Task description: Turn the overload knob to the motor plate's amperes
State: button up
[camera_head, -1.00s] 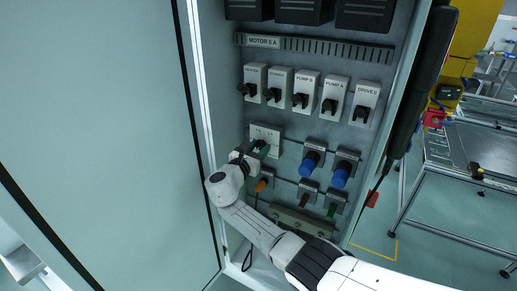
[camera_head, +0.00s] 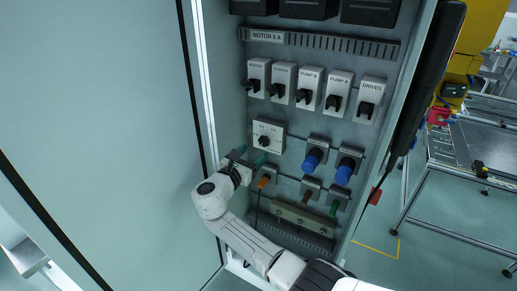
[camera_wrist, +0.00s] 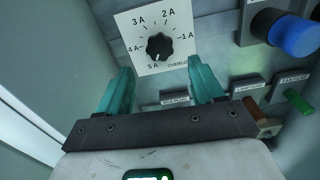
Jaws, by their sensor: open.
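The overload knob (camera_wrist: 159,46) is black and ribbed on a white square dial plate (camera_wrist: 177,21) marked 1A to 5A. In the wrist view its pale mark seems to face the 5 A figure at the lower left, though it is small. The dial plate also shows in the head view (camera_head: 276,129), with the knob (camera_head: 264,141) uncovered. The motor plate (camera_head: 266,36) above reads MOTOR 5 A. My gripper (camera_wrist: 160,72) is open and empty, its teal fingers apart below the knob. In the head view my gripper (camera_head: 241,160) is at the dial's lower left.
A row of switches, including the DRIVES switch (camera_head: 370,99), is above the dial. Two blue knobs (camera_head: 312,159) (camera_head: 346,171) project to its right. An orange part (camera_head: 264,181) and a green one (camera_head: 333,208) are below. The open cabinet door (camera_head: 95,130) fills the left.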

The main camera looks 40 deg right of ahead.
jog(key=shift+v, duration=2.3)
